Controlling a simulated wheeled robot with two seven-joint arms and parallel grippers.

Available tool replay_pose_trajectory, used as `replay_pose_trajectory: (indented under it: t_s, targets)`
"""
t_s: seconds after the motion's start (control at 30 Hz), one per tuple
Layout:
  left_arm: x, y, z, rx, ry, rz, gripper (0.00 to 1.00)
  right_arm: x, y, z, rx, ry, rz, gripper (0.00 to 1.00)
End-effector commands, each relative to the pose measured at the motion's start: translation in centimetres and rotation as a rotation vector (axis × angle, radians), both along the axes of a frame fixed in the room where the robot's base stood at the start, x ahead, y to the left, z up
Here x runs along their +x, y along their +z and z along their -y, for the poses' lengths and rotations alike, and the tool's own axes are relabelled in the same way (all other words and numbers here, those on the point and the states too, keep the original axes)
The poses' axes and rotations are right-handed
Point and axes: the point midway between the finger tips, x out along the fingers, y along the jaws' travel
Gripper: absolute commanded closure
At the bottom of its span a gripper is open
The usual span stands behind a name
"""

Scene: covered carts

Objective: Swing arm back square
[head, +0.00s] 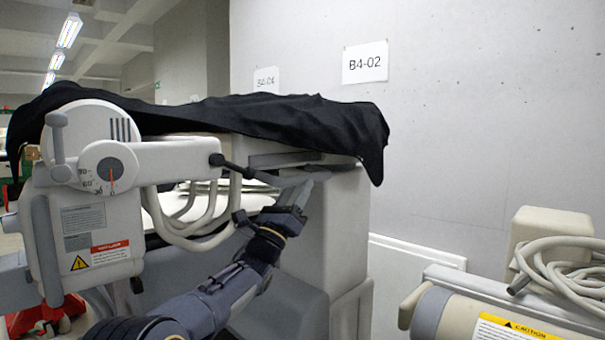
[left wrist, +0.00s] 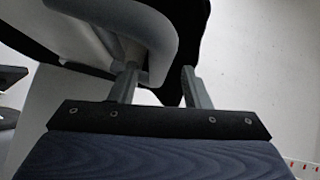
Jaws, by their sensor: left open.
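A pale jointed arm (head: 180,160) extends right from a round dial (head: 108,172) on the cart's left side. The dial has a scale and a red pointer; its exact reading is too small to tell. A dark rod (head: 245,174) runs right from the arm's end. My left gripper (head: 305,190) is open, fingers upward, beside the rod's far end and under the cover's edge. In the left wrist view, the open left gripper (left wrist: 160,72) has a pale rounded bar (left wrist: 158,35) just beyond its fingertips; contact cannot be told. My right gripper is not in view.
A black cover (head: 270,115) drapes over the cart and hangs at its right end, close to the fingers. Pale hoses (head: 185,225) loop below the arm. A second machine with a coiled hose (head: 560,265) stands at right. A concrete wall (head: 480,120) is behind.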

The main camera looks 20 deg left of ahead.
Motion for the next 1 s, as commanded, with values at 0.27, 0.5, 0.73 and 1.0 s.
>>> replay_pose_trajectory:
  t_s: [0.27,0.5,0.73,1.0]
  targets:
    - [2.3,2.3,0.4,-0.002,0.001,-0.002,0.57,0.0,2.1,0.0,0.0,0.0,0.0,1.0]
    - [2.5,2.3,0.4,-0.003,0.001,-0.002,0.57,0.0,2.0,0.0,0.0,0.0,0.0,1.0]
    - [2.5,2.4,0.4,-0.003,0.001,-0.002,0.78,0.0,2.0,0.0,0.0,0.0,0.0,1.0]
    - [2.5,2.4,0.4,-0.003,0.001,-0.002,1.0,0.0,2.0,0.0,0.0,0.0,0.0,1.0]
